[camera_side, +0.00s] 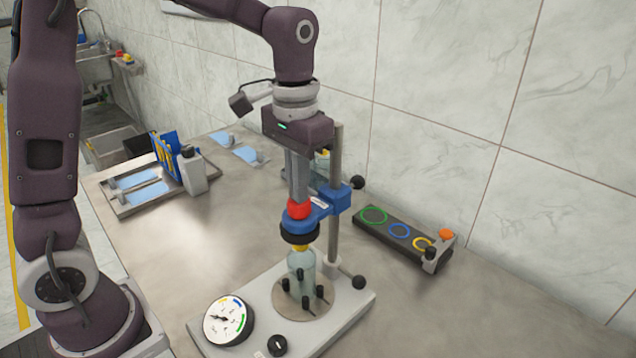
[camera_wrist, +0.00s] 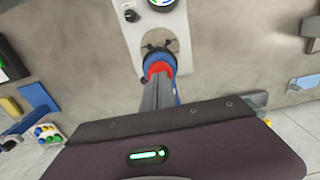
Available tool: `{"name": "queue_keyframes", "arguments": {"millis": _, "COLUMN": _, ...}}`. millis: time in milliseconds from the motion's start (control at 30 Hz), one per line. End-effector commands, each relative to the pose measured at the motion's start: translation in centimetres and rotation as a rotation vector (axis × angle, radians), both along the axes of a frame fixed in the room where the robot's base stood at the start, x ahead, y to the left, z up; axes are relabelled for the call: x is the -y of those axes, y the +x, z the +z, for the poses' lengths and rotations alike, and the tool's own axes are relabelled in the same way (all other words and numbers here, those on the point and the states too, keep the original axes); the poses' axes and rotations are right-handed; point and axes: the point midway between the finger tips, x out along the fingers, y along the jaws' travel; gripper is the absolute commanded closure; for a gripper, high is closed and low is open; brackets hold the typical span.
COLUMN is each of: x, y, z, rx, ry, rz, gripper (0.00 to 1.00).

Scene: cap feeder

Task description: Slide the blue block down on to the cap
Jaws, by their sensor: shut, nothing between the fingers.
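The blue block (camera_side: 340,203) sits on an upright metal post in the side view. Its arm reaches left and carries a red top piece (camera_side: 299,209) and a black ring (camera_side: 299,234) beneath. A clear bottle (camera_side: 302,264) stands below, and its yellow cap (camera_side: 300,248) shows just under the black ring; I cannot tell whether they touch. My gripper (camera_side: 298,202) is shut and empty, pointing down with its fingertips at the red piece. In the wrist view, the fingers reach the red piece (camera_wrist: 160,68), which hides most of the bottle and cap.
The grey base (camera_side: 345,322) carries a dial gauge (camera_side: 229,320) and a black knob (camera_side: 277,345). The post has black knobs beside it. A dark panel with coloured rings (camera_side: 397,232) lies right. A tray (camera_side: 145,189) and white bottle (camera_side: 192,172) stand at left. Front-right table is clear.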

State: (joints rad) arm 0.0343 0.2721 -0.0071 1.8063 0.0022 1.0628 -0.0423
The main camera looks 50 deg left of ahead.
Motion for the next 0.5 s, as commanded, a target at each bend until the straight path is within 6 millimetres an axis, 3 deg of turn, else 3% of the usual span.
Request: {"name": "queue_keyframes", "arguments": {"millis": 500, "x": 0.0, "y": 0.0, "z": -1.6, "rx": -0.002, "ry": 0.0, "rz": 0.0, "gripper": 1.0}}
